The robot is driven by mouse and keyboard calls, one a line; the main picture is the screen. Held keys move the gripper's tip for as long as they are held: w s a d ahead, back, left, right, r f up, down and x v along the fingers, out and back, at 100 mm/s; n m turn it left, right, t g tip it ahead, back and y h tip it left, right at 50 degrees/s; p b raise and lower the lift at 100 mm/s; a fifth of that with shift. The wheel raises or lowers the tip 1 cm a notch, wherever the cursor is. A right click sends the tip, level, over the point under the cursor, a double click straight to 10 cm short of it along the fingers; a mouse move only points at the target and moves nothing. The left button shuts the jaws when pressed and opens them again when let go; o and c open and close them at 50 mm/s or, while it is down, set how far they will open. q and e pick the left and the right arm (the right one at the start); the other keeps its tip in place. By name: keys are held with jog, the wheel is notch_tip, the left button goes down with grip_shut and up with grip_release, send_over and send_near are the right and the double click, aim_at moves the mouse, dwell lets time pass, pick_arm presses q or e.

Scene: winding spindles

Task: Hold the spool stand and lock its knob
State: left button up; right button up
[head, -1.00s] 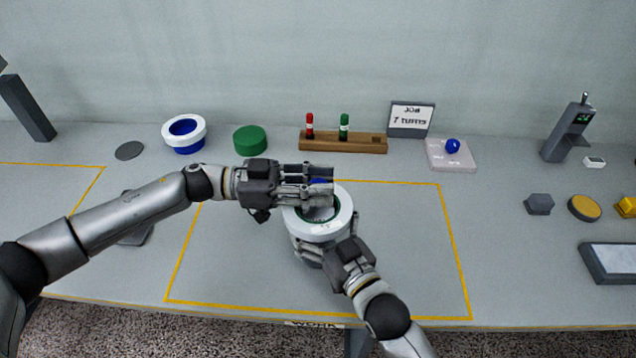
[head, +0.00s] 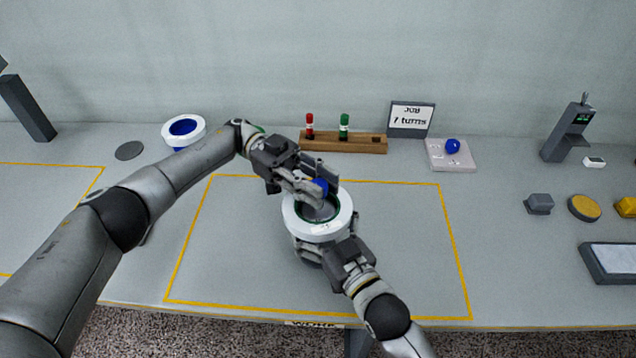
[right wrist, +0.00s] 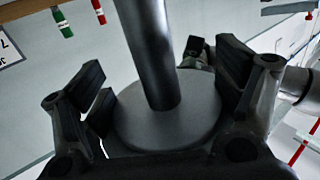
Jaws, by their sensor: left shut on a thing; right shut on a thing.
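The spool stand stands inside the yellow outline, with a white-rimmed spool (head: 318,229) on top; its dark post and round grey plate (right wrist: 165,122) show in the right wrist view. A blue knob (head: 321,187) sits at the spool's far edge in the head view. My left gripper (head: 322,181) comes in from the upper left and is shut on the knob, its fingers partly covering it. My right gripper (head: 318,252) is shut on the stand below the white rim; its fingers lie either side of the plate in the wrist view. The exact contact is hidden.
Behind are a wooden rack (head: 350,144) with a red and a green marker, a job sign (head: 411,118) and a pale pad (head: 452,158) with a blue ball. A blue-and-white spool (head: 184,131) stands back left. The outlined area's right part is clear.

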pick_arm(q)
jog(key=shift+f+g, duration=0.1)
jog(key=shift+g, duration=0.2)
jog(key=o, duration=1)
jog(key=shift+o, duration=0.2)
notch_tip(320, 180, up, 10)
jog(key=shift+r, duration=0.1)
